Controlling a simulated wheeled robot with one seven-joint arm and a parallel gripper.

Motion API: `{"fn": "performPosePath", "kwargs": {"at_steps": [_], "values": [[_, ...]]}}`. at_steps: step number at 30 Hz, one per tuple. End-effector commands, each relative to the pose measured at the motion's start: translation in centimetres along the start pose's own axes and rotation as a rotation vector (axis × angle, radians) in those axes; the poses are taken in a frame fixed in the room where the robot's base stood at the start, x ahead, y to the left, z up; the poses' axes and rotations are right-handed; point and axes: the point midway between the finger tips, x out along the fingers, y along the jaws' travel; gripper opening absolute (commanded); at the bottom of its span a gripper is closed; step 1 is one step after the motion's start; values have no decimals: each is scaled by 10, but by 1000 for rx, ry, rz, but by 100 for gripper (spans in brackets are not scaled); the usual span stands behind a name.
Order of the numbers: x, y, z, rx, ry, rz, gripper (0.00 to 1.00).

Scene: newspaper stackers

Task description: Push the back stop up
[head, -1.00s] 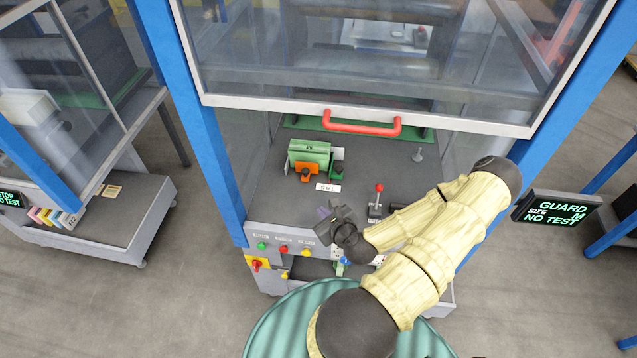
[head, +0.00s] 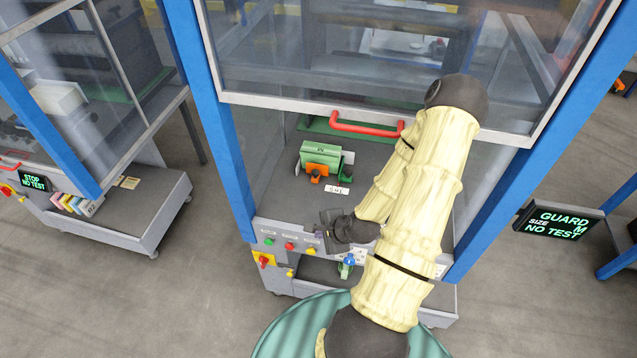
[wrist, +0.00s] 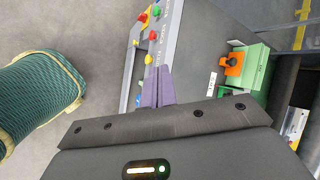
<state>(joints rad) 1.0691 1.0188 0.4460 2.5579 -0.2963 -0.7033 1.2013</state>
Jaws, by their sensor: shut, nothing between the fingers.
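A green block-shaped fixture (head: 320,153) with an orange part (head: 318,168) on its front stands on the grey deck of the stacker. I cannot tell for sure which piece is the back stop. In the wrist view the green fixture (wrist: 257,72) and its orange part (wrist: 232,66) lie to the right, beside a white label (wrist: 212,84). My gripper (head: 322,232) is at the deck's front edge, in front of the fixture and apart from it. Its purple fingers (wrist: 158,86) are shut and empty.
A raised clear guard with a red handle (head: 366,124) hangs above the deck. Coloured buttons (head: 289,246) line the front panel close to my gripper. Blue posts (head: 212,120) stand at both sides. A display (head: 558,222) reads GUARD. My arm covers the deck's right part.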

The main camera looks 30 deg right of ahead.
Motion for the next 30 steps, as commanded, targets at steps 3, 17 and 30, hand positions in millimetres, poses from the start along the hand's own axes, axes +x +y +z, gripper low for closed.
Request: {"fn": "performPosePath", "kwargs": {"at_steps": [3, 17, 30], "values": [[-1, 0, 9, -239, 18, 90, 0], [-46, -20, 70, -1145, 30, 382, 0], [-116, -12, 156, -1770, -110, 456, 0]]}}
